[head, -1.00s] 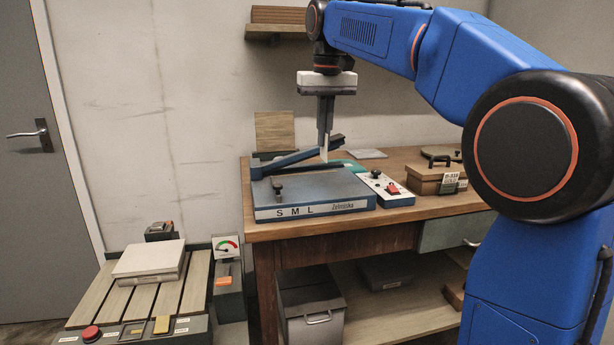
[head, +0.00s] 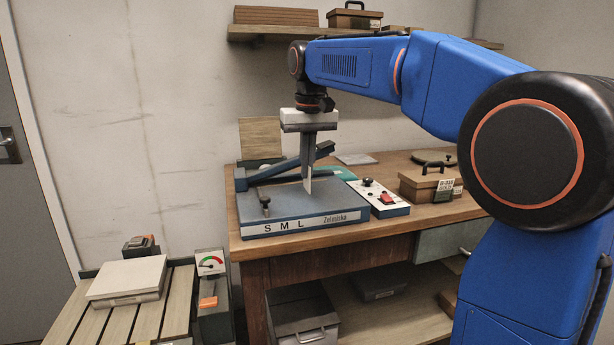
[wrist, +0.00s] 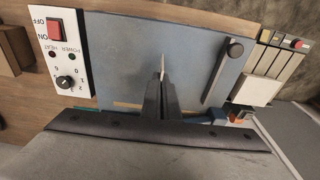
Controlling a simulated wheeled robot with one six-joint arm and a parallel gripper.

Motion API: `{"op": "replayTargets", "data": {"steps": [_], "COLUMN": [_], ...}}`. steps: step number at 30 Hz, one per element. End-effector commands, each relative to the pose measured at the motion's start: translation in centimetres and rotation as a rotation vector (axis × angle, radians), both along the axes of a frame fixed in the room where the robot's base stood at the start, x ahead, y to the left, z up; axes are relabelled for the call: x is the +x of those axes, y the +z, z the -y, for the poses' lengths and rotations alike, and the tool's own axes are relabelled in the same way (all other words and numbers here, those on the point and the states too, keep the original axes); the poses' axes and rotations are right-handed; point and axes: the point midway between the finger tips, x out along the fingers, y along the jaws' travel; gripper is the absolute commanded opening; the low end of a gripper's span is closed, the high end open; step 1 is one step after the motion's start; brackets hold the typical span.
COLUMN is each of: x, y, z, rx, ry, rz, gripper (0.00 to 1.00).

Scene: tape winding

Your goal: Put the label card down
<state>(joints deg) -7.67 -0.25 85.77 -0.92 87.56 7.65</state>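The label card (head: 308,185) is a thin pale piece held upright by my gripper (head: 308,168). In the wrist view the card (wrist: 162,63) shows nearly edge-on, as a narrow white sliver between the fingertips (wrist: 161,80) of my gripper. The gripper is shut on it, pointing down over the blue plate of the bench machine (head: 285,213), which is marked S M L on its front. The card's lower edge appears over the plate; I cannot tell whether it touches. The blue plate (wrist: 190,40) fills the middle of the wrist view.
A blue lever arm (head: 275,172) crosses the back of the plate, and a black knob (head: 265,203) stands at its left front. A white switch box (head: 378,197) sits right of it. A brown case (head: 425,185) stands farther right. A slatted stand (head: 150,318) is at lower left.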

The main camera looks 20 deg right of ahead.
Motion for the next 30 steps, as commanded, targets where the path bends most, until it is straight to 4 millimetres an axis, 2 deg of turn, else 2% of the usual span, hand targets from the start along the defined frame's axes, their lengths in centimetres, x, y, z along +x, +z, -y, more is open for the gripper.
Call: {"op": "replayTargets", "data": {"steps": [3, 6, 17, 19, 20, 30], "x": [-0.1, -0.1, 0.0, 0.0, 0.0, 0.0], "y": [-1.8, -2.5, -2.8, -2.7, -2.7, -2.4], "z": [0.0, 0.0, 0.0, 0.0, 0.0, 0.0], "rx": [0.000, 0.000, 0.000, 0.000, 0.000, 0.000], "ry": [0.000, 0.000, 0.000, 0.000, 0.000, 0.000], "rz": [-0.002, -0.001, -0.001, 0.000, 0.000, 0.000], "gripper": [0.00, 0.00, 0.00, 0.18, 0.20, 0.20]}}
